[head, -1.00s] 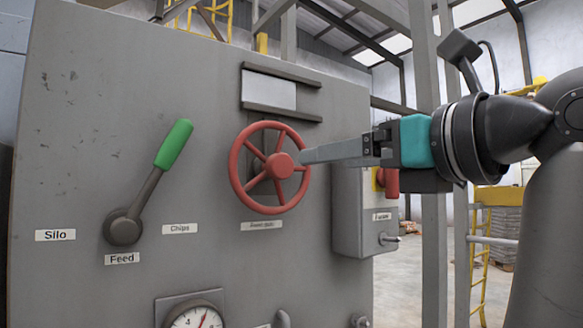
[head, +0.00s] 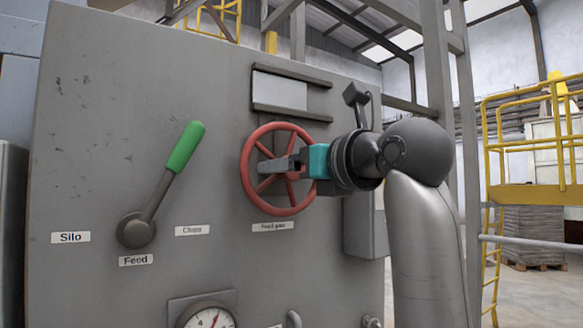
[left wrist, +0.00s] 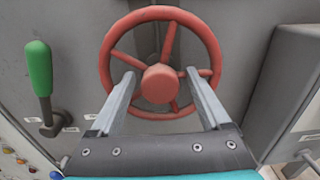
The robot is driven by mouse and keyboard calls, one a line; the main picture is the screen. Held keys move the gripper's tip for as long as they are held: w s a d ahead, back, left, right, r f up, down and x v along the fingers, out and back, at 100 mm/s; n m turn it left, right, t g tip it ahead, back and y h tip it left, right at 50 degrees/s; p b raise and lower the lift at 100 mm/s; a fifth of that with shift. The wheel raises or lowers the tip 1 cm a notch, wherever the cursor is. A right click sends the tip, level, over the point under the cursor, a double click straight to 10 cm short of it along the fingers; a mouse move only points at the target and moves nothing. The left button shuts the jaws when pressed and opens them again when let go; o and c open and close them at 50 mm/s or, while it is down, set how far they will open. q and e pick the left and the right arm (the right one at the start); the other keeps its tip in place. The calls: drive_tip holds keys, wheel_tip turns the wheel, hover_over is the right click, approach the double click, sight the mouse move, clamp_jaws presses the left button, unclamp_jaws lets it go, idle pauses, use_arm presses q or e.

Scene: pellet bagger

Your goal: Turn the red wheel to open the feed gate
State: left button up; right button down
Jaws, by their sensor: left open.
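The red wheel (head: 246,168) is mounted on the grey panel, above a small label. It has a round rim, several spokes and a central hub, which shows in the left wrist view (left wrist: 160,84). My left gripper (head: 270,166) is at the wheel, with its fingers in front of the hub area in the head view. In the left wrist view the open fingers (left wrist: 160,74) lie on either side of the hub, overlapping the wheel's spokes, with nothing clamped between them. Whether they touch the wheel, I cannot tell. My right gripper is not in view. The feed gate is not identifiable.
A green-handled lever (head: 183,150) stands left of the wheel, between labels. A gauge (head: 207,318) is below. A grey box (head: 367,225) juts out right of the wheel, partly hidden by my arm. Yellow railings (head: 525,130) stand farther right.

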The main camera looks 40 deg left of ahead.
use_arm(q)
drive_tip(key=shift+c, duration=0.4)
clamp_jaws()
idle(0.5)
